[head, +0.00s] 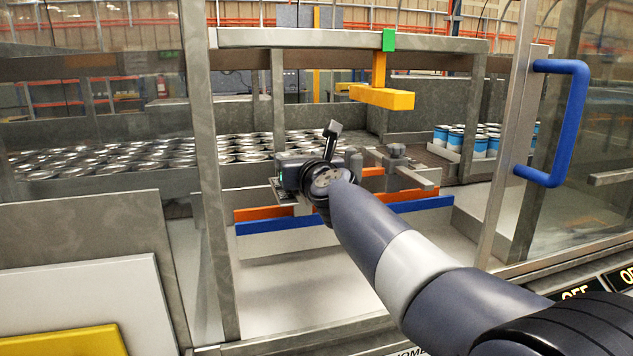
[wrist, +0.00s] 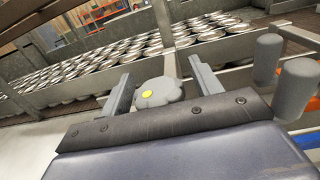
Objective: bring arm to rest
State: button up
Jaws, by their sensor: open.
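My arm (head: 405,262) reaches from the lower right through the open doorway of the machine, with its end over the orange and blue rails. In the wrist view my gripper (wrist: 160,76) is open, its two grey fingers apart. A grey lobed knob (wrist: 158,92) with a yellow dot shows between the fingers; I see no finger touching it. In the head view the wrist hides the fingertips.
Rows of silver cans (head: 110,158) fill the conveyor behind; blue-and-white cans (head: 487,142) stand at right. An orange bracket (head: 382,98) hangs above my wrist. The glass door with a blue handle (head: 575,125) is at right, a frame post (head: 210,170) at left. Grey cylinders (wrist: 296,88) stand right of my gripper.

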jog(key=shift+d+r+m+t+h+p, duration=0.2)
jog(key=shift+m+h+p, duration=0.7)
jog(key=shift+p, duration=0.8)
jog(key=shift+r+m+t+h+p, duration=0.1)
jog(key=shift+m+t+h+p, duration=0.3)
jog(key=shift+h+p, duration=1.05)
jog(key=s+b, duration=0.1)
jog(key=s, duration=0.8)
jog(key=shift+s+d+f, duration=0.15)
jog(key=shift+d+f, duration=0.15)
jog(key=shift+d, duration=0.1)
jog(key=shift+r+y, duration=0.15)
jog(key=shift+y, duration=0.1)
